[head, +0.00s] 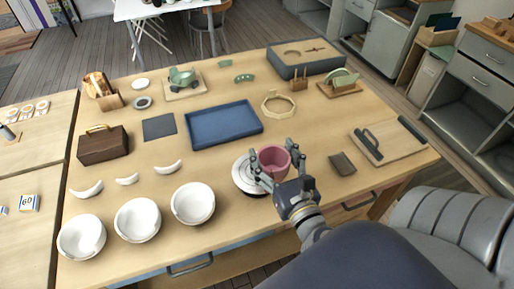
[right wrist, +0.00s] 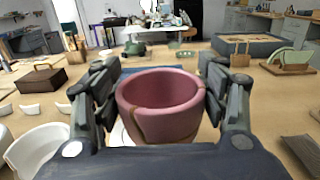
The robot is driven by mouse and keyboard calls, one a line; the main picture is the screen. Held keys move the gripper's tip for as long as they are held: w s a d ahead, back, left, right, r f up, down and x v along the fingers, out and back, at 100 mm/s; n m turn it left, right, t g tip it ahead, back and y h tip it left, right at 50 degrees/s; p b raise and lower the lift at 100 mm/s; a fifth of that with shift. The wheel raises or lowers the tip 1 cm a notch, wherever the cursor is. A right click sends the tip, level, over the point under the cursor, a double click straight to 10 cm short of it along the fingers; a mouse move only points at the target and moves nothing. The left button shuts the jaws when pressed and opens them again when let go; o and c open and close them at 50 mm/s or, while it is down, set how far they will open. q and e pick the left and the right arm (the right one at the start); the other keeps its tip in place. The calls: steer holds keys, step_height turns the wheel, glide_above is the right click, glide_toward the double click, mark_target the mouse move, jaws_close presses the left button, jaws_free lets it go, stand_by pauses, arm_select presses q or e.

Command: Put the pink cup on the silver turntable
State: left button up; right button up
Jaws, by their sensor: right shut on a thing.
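The pink cup (head: 274,158) is upright between the fingers of my right gripper (head: 278,166), which is shut on it. In the right wrist view the cup (right wrist: 160,103) shows a gold seam down its near side, with a finger of the gripper (right wrist: 160,108) on each side. The silver turntable (head: 245,178) lies on the table just left of the cup and partly behind the gripper. The cup overlaps its right edge in the head view; I cannot tell whether they touch. My left gripper is not in view.
White bowls (head: 138,219) stand left of the turntable, with white shards (head: 167,167) behind them. A blue tray (head: 223,126) lies behind the turntable. A wooden ring (head: 278,105), a dark cloth-like piece (head: 342,163) and a board (head: 386,142) are to the right and back.

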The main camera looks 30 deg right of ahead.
mark_target(260, 150)
steer(key=w, duration=0.2)
steer(key=w+p, duration=0.1)
steer(key=w, duration=0.2)
steer(key=shift+a, duration=0.2)
steer(key=shift+w+a+f, duration=0.1)
steer(key=shift+w+f, duration=0.15)
steer(key=shift+w, duration=0.25)
steer(key=shift+f+b, duration=0.85)
steer(key=shift+f, duration=0.9)
steer(key=shift+f, duration=0.2)
steer(key=o, duration=1)
steer(key=shift+r, duration=0.1)
